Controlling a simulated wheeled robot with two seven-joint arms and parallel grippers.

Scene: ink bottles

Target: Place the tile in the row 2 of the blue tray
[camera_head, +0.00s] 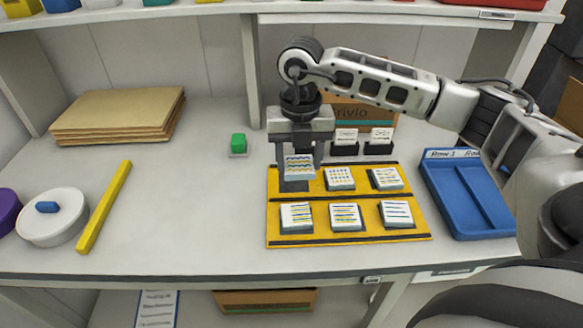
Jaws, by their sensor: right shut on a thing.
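My right gripper (298,170) points down over the back left spot of the yellow board (278,208). It is shut on a white tile (300,166) with wavy coloured lines. I cannot tell whether the tile is clear of the board. Several other patterned white tiles, such as the dotted one (340,178), sit on the board in two rows. The blue tray (467,192) lies right of the board and looks empty, with a divider along it and a label at its back edge reading "Row 1" and a partly hidden second word. My left gripper is not in view.
Two small white cards (381,138) in dark holders stand behind the board, before a cardboard box (375,112). A green block (238,145), a yellow bar (104,207), a white lidded pot (53,219) and brown folders (120,112) are leftward. The table's middle is clear.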

